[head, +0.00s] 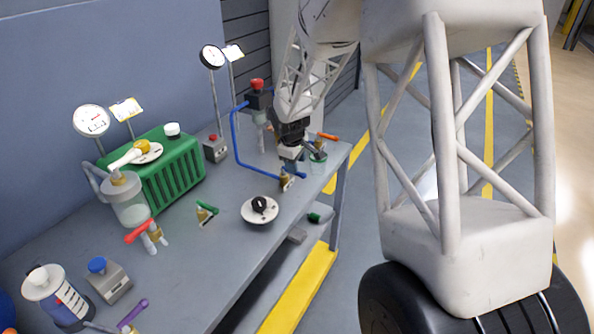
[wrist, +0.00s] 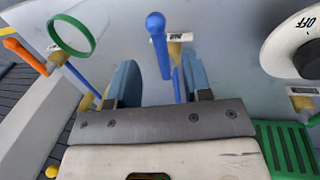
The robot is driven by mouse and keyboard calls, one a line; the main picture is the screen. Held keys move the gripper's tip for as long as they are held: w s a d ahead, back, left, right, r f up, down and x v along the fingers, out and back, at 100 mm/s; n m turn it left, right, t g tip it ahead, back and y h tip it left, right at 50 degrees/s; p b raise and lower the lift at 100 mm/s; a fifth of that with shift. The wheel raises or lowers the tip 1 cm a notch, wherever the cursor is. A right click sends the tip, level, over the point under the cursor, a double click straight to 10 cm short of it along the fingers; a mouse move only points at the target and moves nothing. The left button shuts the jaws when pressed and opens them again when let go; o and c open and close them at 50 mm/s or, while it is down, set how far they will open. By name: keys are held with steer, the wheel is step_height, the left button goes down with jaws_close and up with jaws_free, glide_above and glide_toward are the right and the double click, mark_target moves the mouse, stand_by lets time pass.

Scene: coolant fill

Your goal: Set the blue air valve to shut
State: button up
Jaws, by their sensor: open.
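The blue air valve shows in the head view as a small brass body with a blue handle (head: 299,174), near the far right end of the bench. In the wrist view its blue lever (wrist: 160,45) has a rounded end and reaches between my fingers, with a white label and brass beside it. My gripper (head: 290,164) is above this valve, pointing down, and partly hides it. In the wrist view my gripper (wrist: 160,80) is open, one blue-grey finger on each side of the lever. I cannot tell whether either finger touches the lever.
A round white dial marked OFF (wrist: 300,42) stands close on the right in the wrist view. An orange-handled valve (wrist: 25,55) and a green-rimmed cup (wrist: 88,48) are on the left. A blue pipe (head: 236,130), green radiator (head: 170,178) and red-handled valve (head: 140,232) share the bench.

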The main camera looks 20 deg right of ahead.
steer(key=shift+w+d+f, duration=0.15)
steer(key=shift+f, duration=0.9)
steer(key=shift+w+d+f, duration=0.15)
steer(key=shift+f, duration=0.85)
jaws_close()
